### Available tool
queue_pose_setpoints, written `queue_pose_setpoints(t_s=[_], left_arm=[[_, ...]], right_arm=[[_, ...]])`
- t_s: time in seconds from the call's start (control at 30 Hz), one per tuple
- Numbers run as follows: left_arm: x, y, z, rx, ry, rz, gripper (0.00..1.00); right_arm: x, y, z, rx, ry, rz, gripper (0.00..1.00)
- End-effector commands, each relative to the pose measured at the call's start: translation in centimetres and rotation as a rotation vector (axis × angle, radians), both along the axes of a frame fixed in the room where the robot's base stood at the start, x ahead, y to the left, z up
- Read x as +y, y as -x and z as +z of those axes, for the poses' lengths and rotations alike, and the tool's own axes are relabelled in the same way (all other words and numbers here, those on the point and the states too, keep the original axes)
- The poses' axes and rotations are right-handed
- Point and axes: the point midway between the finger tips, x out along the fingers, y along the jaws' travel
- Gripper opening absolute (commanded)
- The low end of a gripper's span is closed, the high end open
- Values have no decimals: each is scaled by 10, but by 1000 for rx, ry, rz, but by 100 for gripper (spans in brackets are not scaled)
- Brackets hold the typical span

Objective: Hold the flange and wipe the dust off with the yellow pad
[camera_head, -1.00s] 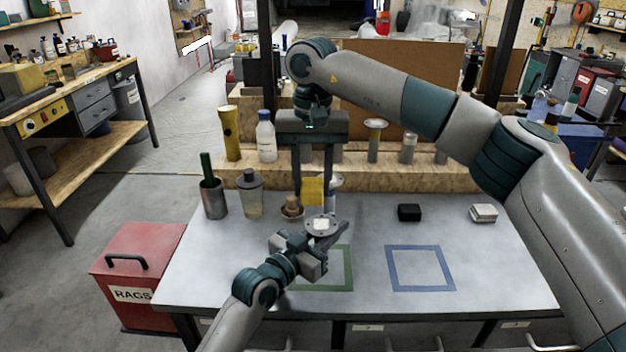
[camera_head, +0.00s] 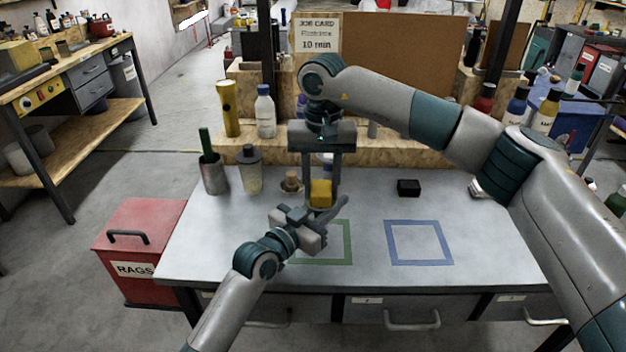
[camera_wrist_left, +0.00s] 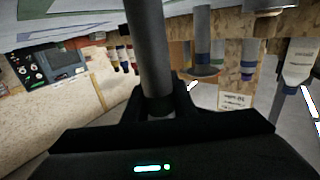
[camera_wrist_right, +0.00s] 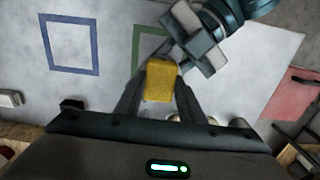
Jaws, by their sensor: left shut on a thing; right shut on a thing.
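The yellow pad (camera_head: 321,192) is between the fingers of my right gripper (camera_head: 321,198), which points down over the table. The pad also shows in the right wrist view (camera_wrist_right: 161,82). My left gripper (camera_head: 318,215) is shut on the flange, just below the pad. The flange is almost wholly hidden by the pad and fingers in the head view. The pad is at the flange, but I cannot tell whether they touch. No dust can be seen.
A green outlined square (camera_head: 340,258) lies partly under my left gripper. A blue outlined square (camera_head: 418,262) is empty. A black block (camera_head: 408,187) stands behind it. A cup (camera_head: 213,175) and a jar (camera_head: 250,172) stand at the back left. A red rags bin (camera_head: 140,240) is beside the table.

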Motion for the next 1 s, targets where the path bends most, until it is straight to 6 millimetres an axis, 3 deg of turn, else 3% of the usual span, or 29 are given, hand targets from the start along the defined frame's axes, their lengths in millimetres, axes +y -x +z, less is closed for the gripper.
queue_pose_setpoints(t_s=[0.27, 0.8, 1.0], left_arm=[[0, 0, 0, 0, 0, 0, 0], [0, 0, 0, -1, 1, 0, 0], [0, 0, 0, 0, 0, 0, 0]], right_arm=[[-23, 0, -1, 1, 0, -3, 17], [22, 0, -1, 1, 0, 1, 17], [20, 0, 26, -1, -1, -1, 17]])
